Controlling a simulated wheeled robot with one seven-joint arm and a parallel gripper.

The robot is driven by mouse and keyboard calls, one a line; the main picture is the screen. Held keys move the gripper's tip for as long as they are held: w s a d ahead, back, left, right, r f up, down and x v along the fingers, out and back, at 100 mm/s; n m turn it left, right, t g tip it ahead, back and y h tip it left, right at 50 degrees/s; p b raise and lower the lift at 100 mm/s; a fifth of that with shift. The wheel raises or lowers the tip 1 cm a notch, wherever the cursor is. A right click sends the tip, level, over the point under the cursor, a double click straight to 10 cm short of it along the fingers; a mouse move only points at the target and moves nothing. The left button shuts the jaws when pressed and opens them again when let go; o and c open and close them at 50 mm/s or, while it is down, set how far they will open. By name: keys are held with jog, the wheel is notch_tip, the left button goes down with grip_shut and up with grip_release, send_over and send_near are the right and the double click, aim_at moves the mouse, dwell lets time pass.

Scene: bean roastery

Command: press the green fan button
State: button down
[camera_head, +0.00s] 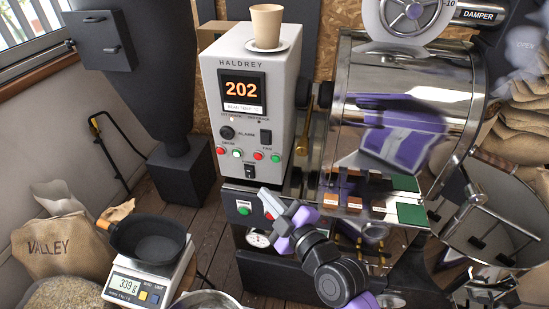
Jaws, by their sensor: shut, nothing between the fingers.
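The white Haldrey control box (206,85) stands upright left of the roaster drum. On its lower front is a row of round buttons. Under the FAN label at the right are a red button (258,155) and the green fan button (276,157). My gripper (266,195) is shut and empty, below the control box and in front of the dark lower panel. In the picture it is below the green fan button and apart from it; the exact depth gap is hard to tell.
A paper cup (267,25) stands on a saucer on the box. The lower panel has another green button (244,208). The shiny drum (400,85) is right; a scale (130,285) with a black pan (150,240) is left.

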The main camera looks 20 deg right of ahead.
jog(key=shift+d, duration=0.1)
dwell(0.3)
jog(key=w+d+b, duration=0.4)
jog(key=w+d, duration=0.1)
jog(key=w, duration=0.2)
dwell(0.4)
jog(key=shift+w+d+b, duration=0.55)
jog(key=shift+w+b, duration=0.15)
jog(key=shift+b, duration=0.25)
dwell(2.6)
jog(key=shift+s+a, duration=0.5)
jog(key=shift+s, duration=0.2)
jog(key=shift+s+a+p, duration=0.4)
jog(key=shift+s+a, duration=0.35)
jog(key=shift+s, duration=0.25)
jog(key=shift+s+a+p, duration=0.4)
jog(key=shift+s+a, duration=0.3)
jog(key=shift+s, duration=0.3)
